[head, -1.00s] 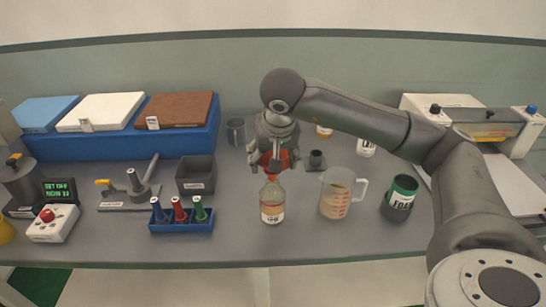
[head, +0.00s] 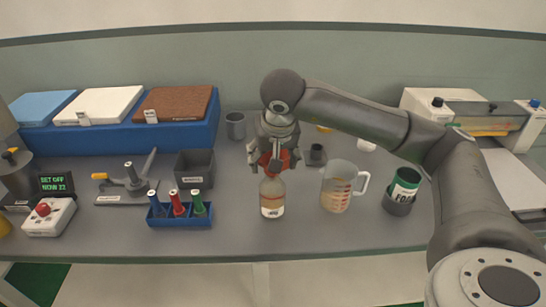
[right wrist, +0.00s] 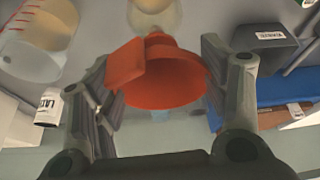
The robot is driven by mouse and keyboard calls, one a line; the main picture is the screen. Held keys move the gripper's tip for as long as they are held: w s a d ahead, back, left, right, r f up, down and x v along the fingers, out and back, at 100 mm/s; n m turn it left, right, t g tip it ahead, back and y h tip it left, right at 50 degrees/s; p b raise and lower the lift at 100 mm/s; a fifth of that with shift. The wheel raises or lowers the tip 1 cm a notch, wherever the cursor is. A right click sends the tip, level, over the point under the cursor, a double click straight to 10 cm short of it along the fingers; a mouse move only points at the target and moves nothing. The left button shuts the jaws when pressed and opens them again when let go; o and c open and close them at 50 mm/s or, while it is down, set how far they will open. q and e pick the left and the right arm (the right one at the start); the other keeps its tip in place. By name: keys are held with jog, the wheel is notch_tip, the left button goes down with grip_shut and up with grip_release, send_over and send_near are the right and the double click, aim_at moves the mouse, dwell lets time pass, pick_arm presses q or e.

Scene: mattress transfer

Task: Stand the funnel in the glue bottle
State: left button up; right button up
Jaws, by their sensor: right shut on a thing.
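The orange-red funnel (head: 275,160) is held in my right gripper (head: 273,168) over the glue bottle (head: 272,198). The bottle stands upright on the table, with a label and amber contents. In the right wrist view the funnel (right wrist: 165,80) sits between the two fingers, its wide mouth facing the camera and its narrow end pointing at the bottle (right wrist: 155,14). The spout tip meets the bottle's neck area; I cannot tell whether it is inside the mouth. My left gripper is not in view.
A measuring jug (head: 337,187) stands close right of the bottle, with a dark can holder (head: 402,192) beyond. A grey bin (head: 195,170) and small dark holder (head: 316,155) stand behind. The table front before the bottle is clear.

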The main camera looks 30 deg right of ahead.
jog(key=shift+f, duration=0.4)
jog(key=o, duration=0.9)
jog(key=v, duration=1.2)
